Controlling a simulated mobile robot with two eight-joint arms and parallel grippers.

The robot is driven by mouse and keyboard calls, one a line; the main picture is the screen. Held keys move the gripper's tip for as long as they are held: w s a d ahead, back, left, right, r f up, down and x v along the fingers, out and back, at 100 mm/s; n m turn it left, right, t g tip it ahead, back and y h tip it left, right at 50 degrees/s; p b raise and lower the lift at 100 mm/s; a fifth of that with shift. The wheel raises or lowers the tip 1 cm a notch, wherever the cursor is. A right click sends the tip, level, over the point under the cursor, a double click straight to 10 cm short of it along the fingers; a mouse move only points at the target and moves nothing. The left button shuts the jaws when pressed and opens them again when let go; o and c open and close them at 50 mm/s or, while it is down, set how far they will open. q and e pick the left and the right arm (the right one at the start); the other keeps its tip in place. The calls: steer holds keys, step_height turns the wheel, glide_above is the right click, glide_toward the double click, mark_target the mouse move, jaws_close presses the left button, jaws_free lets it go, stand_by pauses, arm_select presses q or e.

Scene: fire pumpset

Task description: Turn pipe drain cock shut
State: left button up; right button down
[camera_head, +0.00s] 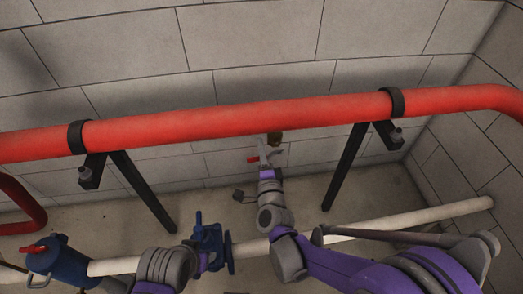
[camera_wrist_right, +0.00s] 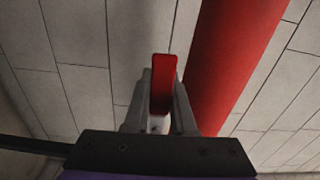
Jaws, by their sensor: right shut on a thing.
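The red pipe (camera_head: 240,122) runs across the head view in front of a block wall. The drain cock (camera_head: 274,139) is a small brassy fitting under its middle, mostly hidden by my right gripper. Its red lever (camera_head: 253,159) sticks out to the left of the gripper. My right gripper (camera_head: 268,154) is just below the pipe, shut on the lever. In the right wrist view, the red lever (camera_wrist_right: 163,84) stands upright between the two grey fingers, with the red pipe (camera_wrist_right: 236,60) to its right.
Black brackets (camera_head: 345,168) and (camera_head: 142,190) with clamps hold the pipe on both sides. A pale pipe (camera_head: 410,219) runs low along the floor, with a blue valve (camera_head: 208,240) and a blue fitting (camera_head: 62,262) with a red lever. Free room lies below the red pipe between the brackets.

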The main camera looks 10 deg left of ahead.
steer(key=shift+r+m, duration=0.15)
steer(key=shift+m, duration=0.15)
stand_by(0.4)
steer(key=c, duration=0.7)
jaws_free()
steer(key=shift+c, duration=0.2)
steer(key=shift+s, duration=0.1)
steer(key=v, duration=1)
steer(key=shift+s+p, duration=0.3)
steer(key=shift+p, duration=0.05)
steer(key=shift+d, duration=0.15)
